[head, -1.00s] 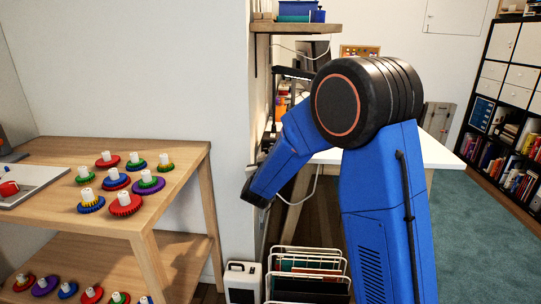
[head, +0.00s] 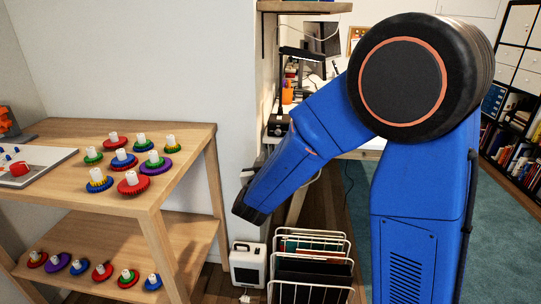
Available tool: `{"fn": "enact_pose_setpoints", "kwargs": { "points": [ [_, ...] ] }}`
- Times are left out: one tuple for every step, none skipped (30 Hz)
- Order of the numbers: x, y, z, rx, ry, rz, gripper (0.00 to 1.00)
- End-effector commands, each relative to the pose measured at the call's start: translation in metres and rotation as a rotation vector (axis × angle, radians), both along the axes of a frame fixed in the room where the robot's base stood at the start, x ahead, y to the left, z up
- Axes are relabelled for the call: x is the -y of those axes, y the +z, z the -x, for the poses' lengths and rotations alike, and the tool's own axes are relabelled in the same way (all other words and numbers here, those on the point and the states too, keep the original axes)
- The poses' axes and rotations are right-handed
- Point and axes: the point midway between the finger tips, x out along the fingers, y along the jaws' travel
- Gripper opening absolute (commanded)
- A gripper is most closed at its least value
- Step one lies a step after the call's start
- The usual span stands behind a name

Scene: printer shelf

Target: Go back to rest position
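My blue arm with its large black joint fills the right half of the head view. It is bent at the joint, and its forearm slopes down to the left. My gripper (head: 247,195) is at the lower end of the forearm, in front of the wall edge and to the right of the wooden shelf. It is apart from the shelf. Its end is small and dark, so I cannot see whether the fingers are open or shut. I see nothing hanging from it.
The wooden shelf (head: 190,128) at the left carries several coloured gears (head: 132,184) on both boards and a grey tray (head: 50,158). A white box (head: 247,264) and wire rack (head: 311,272) stand below my gripper. A bookcase (head: 515,95) is at the right.

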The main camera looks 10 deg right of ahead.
Motion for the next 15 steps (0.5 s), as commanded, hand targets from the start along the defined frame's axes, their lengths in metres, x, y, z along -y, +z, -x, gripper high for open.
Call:
{"fn": "enact_pose_setpoints", "kwargs": {
  "points": [
    [0.000, 0.000, 0.000, 0.000, 0.000, 0.000, 0.38],
    [0.000, 0.000, 0.000, 0.000, 0.000, 0.000, 0.38],
    [0.000, 0.000, 0.000, 0.000, 0.000, 0.000, 0.38],
    [0.000, 0.000, 0.000, 0.000, 0.000, 0.000, 0.38],
    [0.000, 0.000, 0.000, 0.000, 0.000, 0.000, 0.38],
    [0.000, 0.000, 0.000, 0.000, 0.000, 0.000, 0.38],
    [0.000, 0.000, 0.000, 0.000, 0.000, 0.000, 0.38],
    [0.000, 0.000, 0.000, 0.000, 0.001, -0.001, 0.38],
    [0.000, 0.001, 0.000, -0.001, 0.004, -0.006, 0.38],
    [0.001, 0.002, 0.000, -0.003, 0.010, -0.011, 0.38],
    [0.001, 0.003, 0.000, -0.006, 0.017, -0.019, 0.38],
    [0.002, 0.005, 0.000, -0.012, 0.031, -0.034, 0.38],
    [0.002, 0.007, 0.000, -0.018, 0.046, -0.048, 0.38],
    [0.002, 0.009, 0.000, -0.027, 0.063, -0.064, 0.38],
    [0.003, 0.013, 0.001, -0.039, 0.089, -0.090, 0.38]
  ]
}}
